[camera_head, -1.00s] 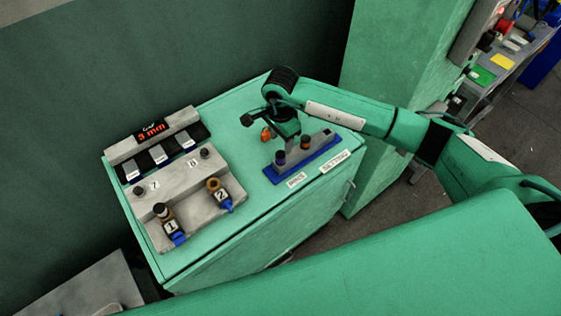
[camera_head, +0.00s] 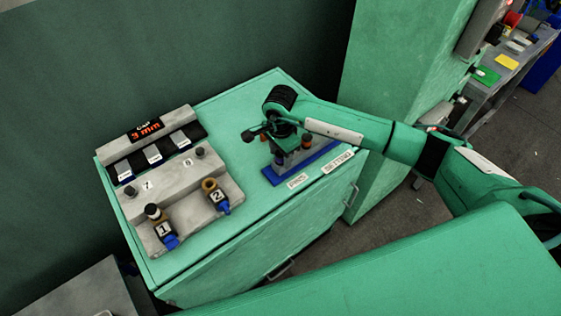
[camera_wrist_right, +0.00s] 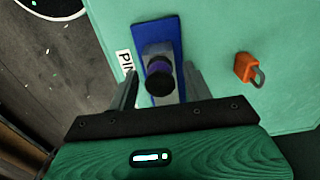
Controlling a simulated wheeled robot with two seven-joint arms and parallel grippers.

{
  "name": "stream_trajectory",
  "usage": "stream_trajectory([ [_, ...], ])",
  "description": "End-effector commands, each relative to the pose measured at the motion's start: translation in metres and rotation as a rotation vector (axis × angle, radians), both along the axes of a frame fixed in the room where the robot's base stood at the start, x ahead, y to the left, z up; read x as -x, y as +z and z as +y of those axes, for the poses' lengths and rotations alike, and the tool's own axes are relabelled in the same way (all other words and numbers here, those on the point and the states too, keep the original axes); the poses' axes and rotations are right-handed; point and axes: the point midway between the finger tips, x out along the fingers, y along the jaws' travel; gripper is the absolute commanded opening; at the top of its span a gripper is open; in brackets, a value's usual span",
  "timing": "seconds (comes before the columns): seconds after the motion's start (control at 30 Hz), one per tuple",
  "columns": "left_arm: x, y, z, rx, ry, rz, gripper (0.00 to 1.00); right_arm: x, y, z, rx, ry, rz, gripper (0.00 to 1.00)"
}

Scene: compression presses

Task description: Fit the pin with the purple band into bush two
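The pin with the purple band (camera_wrist_right: 158,70) stands upright in the grey block on the blue base in the right wrist view, its dark top facing the camera. My right gripper (camera_wrist_right: 158,88) is open, with one finger on each side of this pin and small gaps visible. In the head view my right gripper (camera_head: 283,152) is low over the pin stand (camera_head: 268,177) and mostly hides that pin. Bush two (camera_head: 211,187) is a brass-coloured ring by the label 2 on the grey fixture, left of the gripper; its hole looks empty. My left gripper is not in view.
Bush one (camera_head: 153,213) holds a dark, light-topped piece. An orange padlock-like piece (camera_wrist_right: 246,68) lies right of the stand. Bare green cabinet top lies between fixture and stand.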

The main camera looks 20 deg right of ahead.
Motion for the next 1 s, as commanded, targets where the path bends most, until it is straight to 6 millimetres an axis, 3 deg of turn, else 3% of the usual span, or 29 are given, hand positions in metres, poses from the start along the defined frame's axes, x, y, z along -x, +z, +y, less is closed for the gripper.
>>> stream_trajectory([
  [0.03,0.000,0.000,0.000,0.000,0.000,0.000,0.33,0.000,0.000,0.000,0.000,0.000,0.000,0.41],
  [0.2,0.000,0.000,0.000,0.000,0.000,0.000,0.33,0.000,0.000,0.000,0.000,0.000,0.000,0.08],
  [0.23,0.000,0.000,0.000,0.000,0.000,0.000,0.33,0.000,0.000,0.000,0.000,0.000,0.000,0.05],
  [1.0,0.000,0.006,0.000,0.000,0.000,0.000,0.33,0.000,0.016,0.000,0.001,-0.001,-0.001,0.05],
])
